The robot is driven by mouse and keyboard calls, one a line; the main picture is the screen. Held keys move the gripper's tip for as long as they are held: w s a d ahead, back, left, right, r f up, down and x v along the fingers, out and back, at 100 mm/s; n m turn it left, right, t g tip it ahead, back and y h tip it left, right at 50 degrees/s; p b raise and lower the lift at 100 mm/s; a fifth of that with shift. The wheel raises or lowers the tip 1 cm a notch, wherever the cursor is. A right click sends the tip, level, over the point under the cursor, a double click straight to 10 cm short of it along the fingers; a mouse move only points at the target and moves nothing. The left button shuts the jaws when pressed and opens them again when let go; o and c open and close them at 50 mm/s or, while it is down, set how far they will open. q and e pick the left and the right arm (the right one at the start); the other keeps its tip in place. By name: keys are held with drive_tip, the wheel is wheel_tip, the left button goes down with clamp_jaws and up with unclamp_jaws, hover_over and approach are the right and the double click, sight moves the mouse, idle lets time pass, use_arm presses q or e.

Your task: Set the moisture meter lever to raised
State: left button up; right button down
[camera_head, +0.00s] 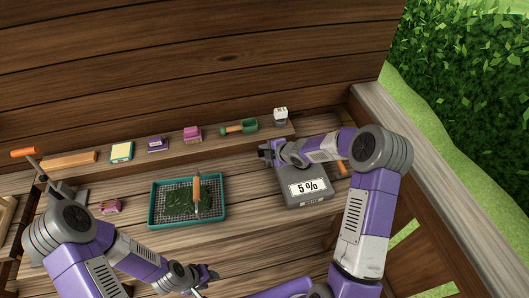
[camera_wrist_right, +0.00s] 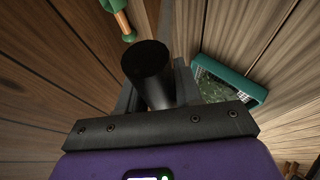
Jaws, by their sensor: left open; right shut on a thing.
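The grey moisture meter (camera_head: 318,202) stands on the bench right of centre, with a white display reading 5 %. My right gripper (camera_head: 266,152) is at the meter's upper left in the head view. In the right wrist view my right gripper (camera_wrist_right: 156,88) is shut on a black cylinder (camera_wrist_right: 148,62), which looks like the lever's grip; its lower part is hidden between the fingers. The lever's angle cannot be told, as my arm covers the meter's back. My left gripper (camera_head: 208,278) is open and empty near the front edge, away from the meter.
A teal mesh tray (camera_head: 152,212) with green leaves and a wooden-handled tool (camera_head: 196,190) lies left of the meter. A back shelf holds several small items, including a green scoop (camera_head: 247,126) and a small white-topped jar (camera_head: 280,115). An orange-handled lever (camera_head: 23,152) stands far left.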

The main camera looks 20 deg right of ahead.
drive_tip(key=shift+r, duration=0.1)
drive_tip(key=c, duration=0.8)
unclamp_jaws()
drive_tip(key=shift+c, duration=0.2)
drive_tip(key=p+v, duration=0.1)
drive_tip(key=v, duration=0.6)
drive_tip(key=shift+s, duration=0.2)
drive_tip(key=shift+d, duration=0.1)
